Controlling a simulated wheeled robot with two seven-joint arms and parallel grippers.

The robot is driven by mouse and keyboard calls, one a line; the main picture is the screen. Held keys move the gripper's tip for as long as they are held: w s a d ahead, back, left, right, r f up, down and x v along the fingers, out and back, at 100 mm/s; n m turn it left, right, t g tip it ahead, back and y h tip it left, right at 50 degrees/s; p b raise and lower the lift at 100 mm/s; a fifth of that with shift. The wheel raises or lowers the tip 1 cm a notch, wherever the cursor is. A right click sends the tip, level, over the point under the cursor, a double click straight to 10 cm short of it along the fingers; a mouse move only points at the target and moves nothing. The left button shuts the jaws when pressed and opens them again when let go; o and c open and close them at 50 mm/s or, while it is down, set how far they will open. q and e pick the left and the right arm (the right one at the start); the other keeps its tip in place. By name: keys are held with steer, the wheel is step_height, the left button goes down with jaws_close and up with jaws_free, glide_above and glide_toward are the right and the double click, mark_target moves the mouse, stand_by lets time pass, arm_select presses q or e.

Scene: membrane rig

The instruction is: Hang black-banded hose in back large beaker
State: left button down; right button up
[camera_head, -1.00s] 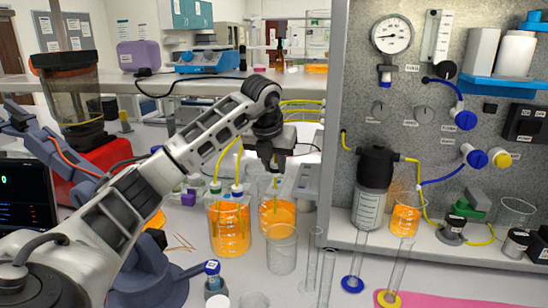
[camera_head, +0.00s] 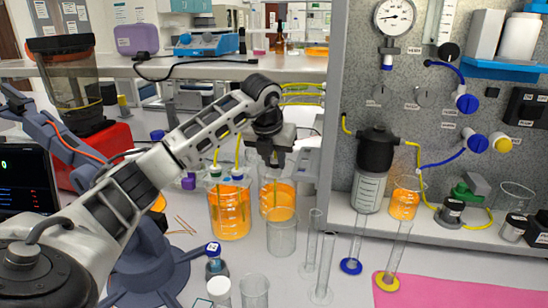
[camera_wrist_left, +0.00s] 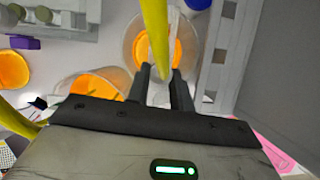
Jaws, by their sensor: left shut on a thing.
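My left gripper (camera_head: 274,165) is at the mouth of the back large beaker (camera_head: 286,188), which holds orange liquid. In the left wrist view the gripper (camera_wrist_left: 165,75) is shut on a yellow hose (camera_wrist_left: 155,28), with the beaker (camera_wrist_left: 133,38) around and below the hose. A length of hose shows inside the back beaker in the head view. The black band cannot be made out. The front large beaker (camera_head: 230,213) stands to the left, also with orange liquid and hoses with green and blue bands in it. My right gripper is not in view.
An empty clear beaker (camera_head: 281,238) stands in front of the back beaker. Clear cylinders (camera_head: 324,268) stand to the right, before the grey rig panel (camera_head: 425,120). A blue-capped bottle (camera_head: 214,258) stands at the front. A shelf (camera_head: 200,67) runs behind my arm.

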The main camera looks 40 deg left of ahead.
arm_select(q)
steer(key=shift+f, duration=0.2)
stand_by(0.5)
steer(key=c, duration=1.1)
jaws_free()
steer(key=shift+c, duration=0.2)
steer(key=v, duration=1.6)
steer(key=shift+d, duration=0.1)
